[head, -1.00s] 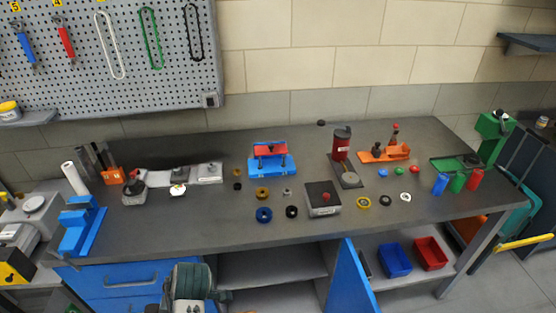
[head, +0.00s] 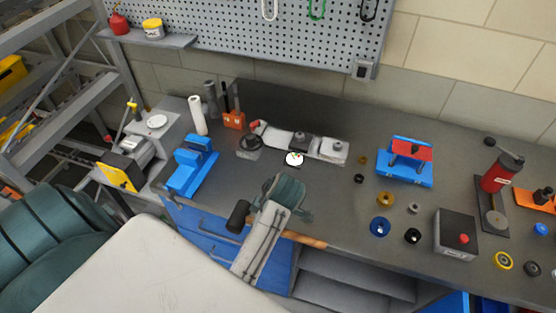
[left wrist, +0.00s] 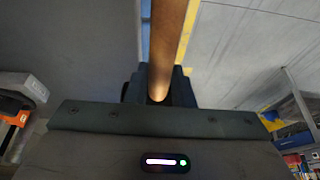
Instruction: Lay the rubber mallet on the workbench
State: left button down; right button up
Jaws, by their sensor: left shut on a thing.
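The rubber mallet has a black head (head: 238,215) and a wooden handle (head: 306,240). My left gripper (head: 272,232) is shut on the handle, with the head sticking out to the left and the handle end to the right. The mallet appears in front of the workbench's front edge; its exact height is unclear. In the left wrist view the brown handle (left wrist: 165,45) runs up from between the dark fingers (left wrist: 158,95). The dark grey workbench (head: 325,195) stretches from the centre to the right. My right gripper is out of view.
A blue vise (head: 190,170) stands at the bench's left end. A white round item (head: 294,159) and a grey strip of parts (head: 320,148) lie behind. Washers, a blue-red fixture (head: 405,170) and a button box (head: 455,235) stand right. Bare bench lies in front of the white item.

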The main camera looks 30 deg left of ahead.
pick_arm(q)
jog(key=w+a, duration=0.1)
jog(key=w, duration=0.2)
jog(key=w+a, duration=0.1)
jog(key=w, duration=0.2)
jog(key=w+a+f+b, duration=0.1)
jog(key=w+a, duration=0.1)
jog(key=w, duration=0.1)
jog(key=shift+w, duration=0.4)
jog(key=shift+w+a, duration=0.35)
jog(key=shift+w, duration=0.55)
notch_tip(320, 180, down, 3)
jog(key=p, duration=0.2)
jog(key=shift+f+p, duration=0.15)
jog(key=shift+p, duration=0.15)
jog(key=shift+f, duration=0.2)
jog(key=shift+f, duration=0.1)
jog(key=c, duration=1.3)
grip_release()
jog(key=shift+o, duration=0.2)
jog(key=shift+s, duration=0.1)
